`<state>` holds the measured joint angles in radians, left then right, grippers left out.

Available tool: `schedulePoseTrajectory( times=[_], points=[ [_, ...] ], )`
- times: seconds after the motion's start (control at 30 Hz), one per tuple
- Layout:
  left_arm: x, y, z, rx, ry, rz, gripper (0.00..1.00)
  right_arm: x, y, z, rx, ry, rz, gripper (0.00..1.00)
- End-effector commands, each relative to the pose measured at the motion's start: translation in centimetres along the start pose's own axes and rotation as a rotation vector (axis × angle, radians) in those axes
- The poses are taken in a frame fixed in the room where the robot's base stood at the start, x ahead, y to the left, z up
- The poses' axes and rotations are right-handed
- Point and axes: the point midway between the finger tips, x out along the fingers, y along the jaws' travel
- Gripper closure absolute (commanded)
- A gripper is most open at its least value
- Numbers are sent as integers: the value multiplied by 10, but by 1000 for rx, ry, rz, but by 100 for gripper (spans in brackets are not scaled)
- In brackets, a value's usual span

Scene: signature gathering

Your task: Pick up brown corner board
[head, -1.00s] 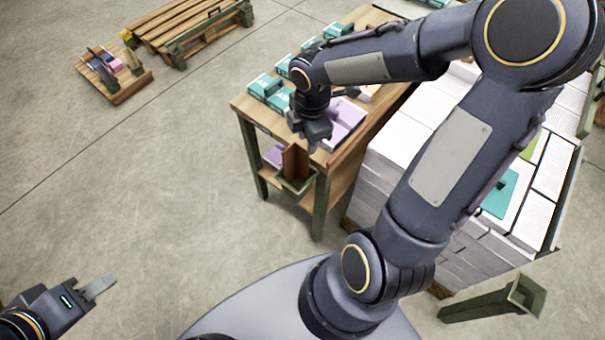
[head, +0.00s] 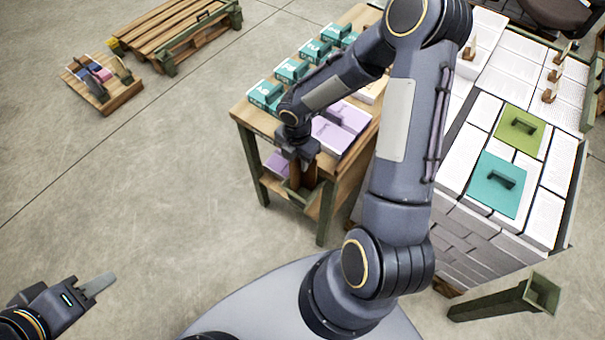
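My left gripper (head: 97,287) is low at the left, over bare floor and far from the board. Its fingers overlap in this view, so their opening cannot be told.
Teal boxes (head: 291,70) and purple stacks (head: 339,129) lie on the table beside my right arm. A large pallet of white paper stacks (head: 504,125) stands at the right. A green post (head: 500,302) is at the lower right. The floor at left is mostly clear.

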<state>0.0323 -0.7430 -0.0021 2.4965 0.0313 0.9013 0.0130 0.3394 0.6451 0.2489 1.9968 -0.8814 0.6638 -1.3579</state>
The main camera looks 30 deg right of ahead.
Motion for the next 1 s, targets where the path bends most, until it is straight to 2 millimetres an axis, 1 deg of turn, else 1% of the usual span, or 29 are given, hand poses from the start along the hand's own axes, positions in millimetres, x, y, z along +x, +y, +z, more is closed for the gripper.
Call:
schedulePoseTrajectory(
  times=[0.03, 0.1, 0.2, 0.47, 0.57, 0.7, 1.0],
  points=[
    [2, -1, 1, 0, 0, 0, 64, 10, 0, -1, -1, 3, -2, 69],
    [3, -1, 1, 0, 0, 0, 64, 20, 0, 0, -1, 1, -2, 69],
    [3, -1, 2, 0, 0, 0, 64, 28, 0, 0, 0, 0, 0, 69],
    [3, -1, 1, 0, 0, 0, 64, 30, 0, 0, 1, 0, 1, 69],
    [3, -1, 2, 0, 0, 0, 64, 30, 0, 0, 1, 0, 1, 81],
    [3, -1, 2, 0, 0, 0, 64, 30, 0, 0, 1, 0, 1, 99],
    [3, -1, 2, 0, 0, 0, 64, 30, 0, 0, 1, 0, 1, 100]
  ],
)
